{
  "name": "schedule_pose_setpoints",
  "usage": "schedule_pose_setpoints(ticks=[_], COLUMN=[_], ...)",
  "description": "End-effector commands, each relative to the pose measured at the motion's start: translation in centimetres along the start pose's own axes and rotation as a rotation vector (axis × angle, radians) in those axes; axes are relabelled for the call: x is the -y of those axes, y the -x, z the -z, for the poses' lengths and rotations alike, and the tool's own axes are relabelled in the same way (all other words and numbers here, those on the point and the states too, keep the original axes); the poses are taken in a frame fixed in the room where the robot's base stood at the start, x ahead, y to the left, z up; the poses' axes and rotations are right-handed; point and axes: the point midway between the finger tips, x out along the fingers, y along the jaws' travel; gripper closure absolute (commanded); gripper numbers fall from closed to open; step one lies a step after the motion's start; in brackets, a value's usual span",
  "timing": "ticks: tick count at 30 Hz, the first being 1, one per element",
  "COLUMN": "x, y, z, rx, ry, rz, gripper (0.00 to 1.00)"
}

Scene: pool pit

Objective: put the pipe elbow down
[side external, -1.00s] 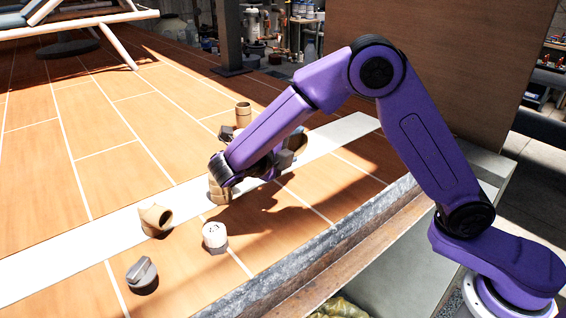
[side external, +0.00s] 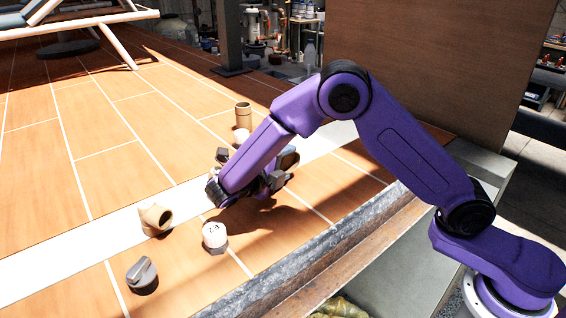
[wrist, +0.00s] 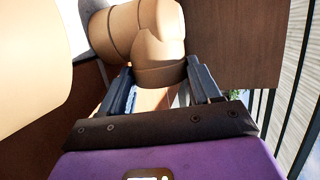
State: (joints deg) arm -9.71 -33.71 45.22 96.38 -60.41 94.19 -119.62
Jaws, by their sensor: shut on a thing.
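A tan pipe elbow (wrist: 150,35) is between the two fingers of my gripper (wrist: 163,85) in the wrist view. My gripper is shut on it. In the side view my gripper (side external: 272,182) is low over the tiled deck, near the pale strip, and largely hidden by my forearm. Only a small brownish patch shows beside it, and I cannot tell whether that is the held elbow. I cannot tell whether the elbow touches the deck. Another tan elbow (side external: 155,218) lies on the deck at the left.
A white capped fitting (side external: 214,236) and a grey plug (side external: 142,273) stand in front. A tan fitting (side external: 243,115) stands behind my arm. A large tan shape (wrist: 30,65) fills the left of the wrist view. The deck (side external: 105,105) at the left is clear.

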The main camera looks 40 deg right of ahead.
Motion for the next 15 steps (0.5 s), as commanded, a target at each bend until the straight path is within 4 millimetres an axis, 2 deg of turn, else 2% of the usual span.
schedule_pose_setpoints(ticks=[1, 3, 15], x=[-0.06, -0.04, 0.27], y=[-0.01, -0.01, 0.39], z=[0.01, 0.01, -0.04], rx=[0.0, 0.0, 0.002], ry=[0.0, 0.0, -0.001], rz=[0.0, 0.0, 0.0], gripper=[0.31, 0.12, 0.12])
